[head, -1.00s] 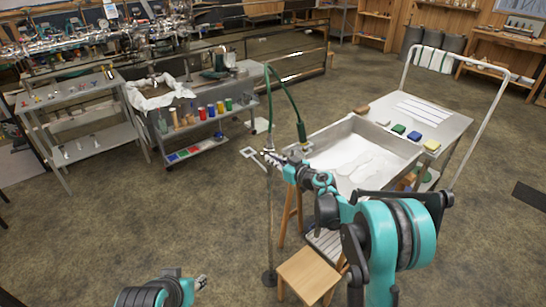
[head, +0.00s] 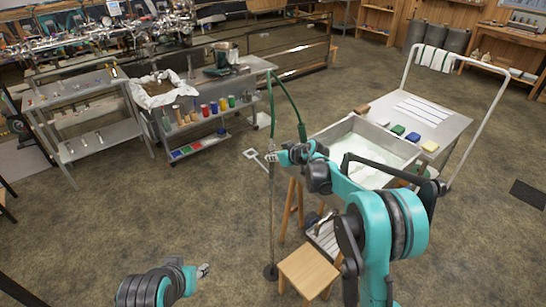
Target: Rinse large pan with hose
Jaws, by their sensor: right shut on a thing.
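The large pan (head: 335,133) is a pale, deep rectangular basin on a stand right of centre. Its inside looks whitish with a pale greenish tint. A green hose (head: 288,93) arches from the top of a thin upright pole (head: 271,215). Its dark green nozzle (head: 302,131) points down by the pan's left edge. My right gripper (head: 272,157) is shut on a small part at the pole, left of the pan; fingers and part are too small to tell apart. My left gripper (head: 204,270) is low at the front, away from the pan and hose.
A wooden stool (head: 308,270) stands before the pan. Coloured blocks, including a blue one (head: 413,137), lie on the table (head: 455,122) behind it. A cart with coloured jars (head: 205,111) stands left. The left-centre floor is clear.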

